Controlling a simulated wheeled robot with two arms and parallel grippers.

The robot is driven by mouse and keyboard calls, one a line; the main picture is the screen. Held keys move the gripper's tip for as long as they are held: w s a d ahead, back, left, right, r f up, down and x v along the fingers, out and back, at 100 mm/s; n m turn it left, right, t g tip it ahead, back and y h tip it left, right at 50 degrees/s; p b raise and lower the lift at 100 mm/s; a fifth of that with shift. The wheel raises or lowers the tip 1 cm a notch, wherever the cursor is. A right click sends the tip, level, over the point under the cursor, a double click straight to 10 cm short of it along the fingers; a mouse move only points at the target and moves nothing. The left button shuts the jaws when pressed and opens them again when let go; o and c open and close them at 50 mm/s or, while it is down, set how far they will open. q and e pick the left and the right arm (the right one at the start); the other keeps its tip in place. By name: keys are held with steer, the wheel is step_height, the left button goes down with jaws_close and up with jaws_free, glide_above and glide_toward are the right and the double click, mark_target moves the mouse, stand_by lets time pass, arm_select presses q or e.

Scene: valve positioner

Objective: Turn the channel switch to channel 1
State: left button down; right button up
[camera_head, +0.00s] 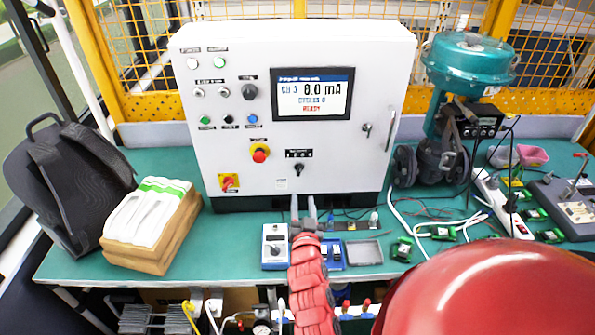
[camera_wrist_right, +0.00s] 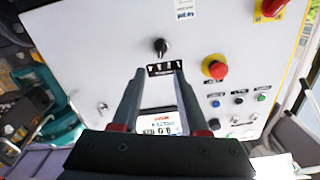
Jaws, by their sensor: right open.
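The channel switch (camera_head: 299,168) is a small black knob on the front of the white control cabinet, below a black label plate (camera_head: 299,153) with small marks. The exact direction of its pointer is too small to tell. The display (camera_head: 312,94) seems to read CH 3 and 0.0 mA. My right gripper (camera_head: 303,208) is open and empty, its fingers pointing up just below the switch in the head view. In the right wrist view, which is upside down, the switch (camera_wrist_right: 160,46) lies just beyond the fingertips of the gripper (camera_wrist_right: 160,74), apart from them. My left gripper is not in view.
A red emergency button (camera_head: 260,153) and a red-yellow rotary switch (camera_head: 229,183) sit left of the switch. A calibrator (camera_head: 275,246) and small tray (camera_head: 363,252) lie on the green bench (camera_head: 220,250). A teal valve actuator (camera_head: 470,60) stands at right, a backpack (camera_head: 65,180) at left.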

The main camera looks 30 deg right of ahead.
mark_target(300, 171)
steer(key=shift+p+x, duration=1.1)
steer(key=shift+x, duration=4.85)
steer(key=shift+a, duration=0.15)
jaws_close()
